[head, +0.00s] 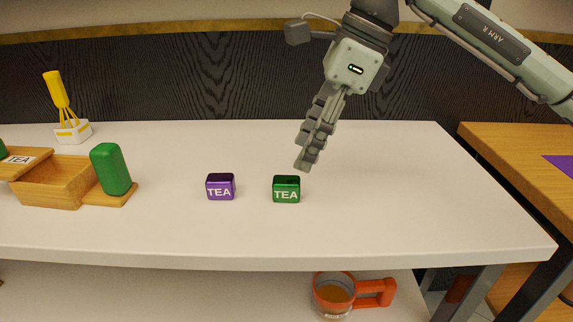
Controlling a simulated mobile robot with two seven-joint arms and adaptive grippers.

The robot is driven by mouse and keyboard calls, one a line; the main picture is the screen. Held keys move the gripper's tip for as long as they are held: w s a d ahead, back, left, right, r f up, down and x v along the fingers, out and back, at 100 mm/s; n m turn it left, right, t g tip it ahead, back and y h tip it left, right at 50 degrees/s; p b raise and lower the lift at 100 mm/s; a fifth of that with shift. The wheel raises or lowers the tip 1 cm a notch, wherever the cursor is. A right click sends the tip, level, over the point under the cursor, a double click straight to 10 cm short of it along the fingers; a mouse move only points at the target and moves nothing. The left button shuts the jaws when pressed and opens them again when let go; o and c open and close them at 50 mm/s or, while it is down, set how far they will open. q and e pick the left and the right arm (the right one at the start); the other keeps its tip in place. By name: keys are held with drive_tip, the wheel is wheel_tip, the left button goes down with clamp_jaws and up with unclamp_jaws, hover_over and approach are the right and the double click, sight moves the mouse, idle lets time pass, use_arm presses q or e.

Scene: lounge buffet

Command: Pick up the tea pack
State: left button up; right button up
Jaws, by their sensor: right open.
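A purple tea pack (221,187) and a green tea pack (286,189), both small boxes marked TEA, sit apart on the white tabletop (400,205). My right gripper (306,163) comes in from the upper right and points down, just above and behind the green tea pack. It is open and empty; its fingers overlap from this angle, so the gap between them is hard to see. I cannot tell whether it touches the green pack, but a small gap seems to show. My left gripper is not in view.
A wooden box marked TEA (52,183) with a green cylinder (111,169) stands at the left. Behind it is a white holder with a yellow-handled tool (58,92). An orange-handled mug (335,290) sits on the lower shelf. The tabletop's right side is clear.

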sight(287, 179)
drive_tip(key=shift+w+a+f, duration=0.15)
drive_tip(key=shift+f, duration=0.15)
drive_tip(key=shift+s+a+f, duration=0.15)
drive_tip(key=shift+a+f, duration=0.1)
drive_tip(key=shift+f, duration=0.25)
drive_tip(key=shift+s+a+f, duration=0.1)
drive_tip(key=shift+a+f, duration=0.15)
drive_tip(key=shift+f, duration=0.25)
drive_tip(key=x, duration=0.4)
drive_tip(key=shift+a+f, duration=0.25)
drive_tip(key=shift+f, duration=0.1)
drive_tip(key=c, duration=1)
